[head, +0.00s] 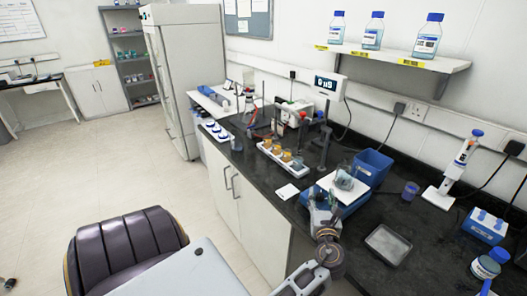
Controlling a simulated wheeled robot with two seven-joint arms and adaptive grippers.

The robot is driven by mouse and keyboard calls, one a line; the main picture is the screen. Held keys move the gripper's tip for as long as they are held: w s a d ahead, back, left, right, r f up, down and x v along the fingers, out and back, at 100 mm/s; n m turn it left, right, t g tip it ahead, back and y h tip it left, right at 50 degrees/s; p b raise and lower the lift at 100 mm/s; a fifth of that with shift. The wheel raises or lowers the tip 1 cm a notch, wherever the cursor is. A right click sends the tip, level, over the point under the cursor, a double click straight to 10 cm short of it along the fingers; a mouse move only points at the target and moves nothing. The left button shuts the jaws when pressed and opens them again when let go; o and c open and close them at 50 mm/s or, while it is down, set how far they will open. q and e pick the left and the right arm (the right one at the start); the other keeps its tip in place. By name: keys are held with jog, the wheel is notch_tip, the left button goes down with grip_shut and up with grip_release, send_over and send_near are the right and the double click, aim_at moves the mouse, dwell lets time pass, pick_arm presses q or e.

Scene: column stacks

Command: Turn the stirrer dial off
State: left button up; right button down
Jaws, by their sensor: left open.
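The stirrer (356,199) is a blue box with a white top plate, standing at the front edge of the black bench. A glass beaker (344,180) stands on its plate. My left gripper (321,198) is open at the near left side of the stirrer, with its fingers upward in the picture. I cannot tell whether it touches the stirrer. The dial cannot be made out; the gripper covers part of the stirrer's front. My right gripper is out of view.
A blue bin (372,168) stands behind the stirrer, and a metal tray (387,244) lies to its right. A rack with amber beakers (284,158) and a stand with a display (327,84) are to the left. A pipette on a stand (455,170) is at right.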

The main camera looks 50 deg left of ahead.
pick_arm(q)
jog(key=shift+s+a+m+t+h, duration=0.1)
jog(key=shift+a+m+t+h, duration=0.05)
jog(key=shift+m+t+h, duration=0.55)
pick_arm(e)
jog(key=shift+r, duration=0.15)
pick_arm(q)
jog(key=shift+s+a+m+t+h+p, duration=0.1)
jog(key=shift+a+m+t+h+p, duration=0.1)
jog(key=shift+m+t+h+p, duration=1.05)
jog(key=shift+a+m+t+h, duration=0.2)
jog(key=shift+m+h, duration=0.85)
jog(key=shift+h, duration=1.1)
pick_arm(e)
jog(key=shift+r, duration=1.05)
pick_arm(q)
jog(key=shift+a+m+t+h+p, duration=0.2)
jog(key=shift+m+h+p, duration=0.2)
jog(key=shift+m+h, duration=0.85)
jog(key=shift+a+m+t+h+p, duration=0.15)
jog(key=shift+m+h+p, duration=0.35)
jog(key=shift+h, duration=1.25)
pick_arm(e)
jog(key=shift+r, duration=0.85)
pick_arm(q)
jog(key=shift+a+m+g+h, duration=0.2)
jog(key=shift+m+g+h, duration=0.2)
jog(key=shift+m+h, duration=1.35)
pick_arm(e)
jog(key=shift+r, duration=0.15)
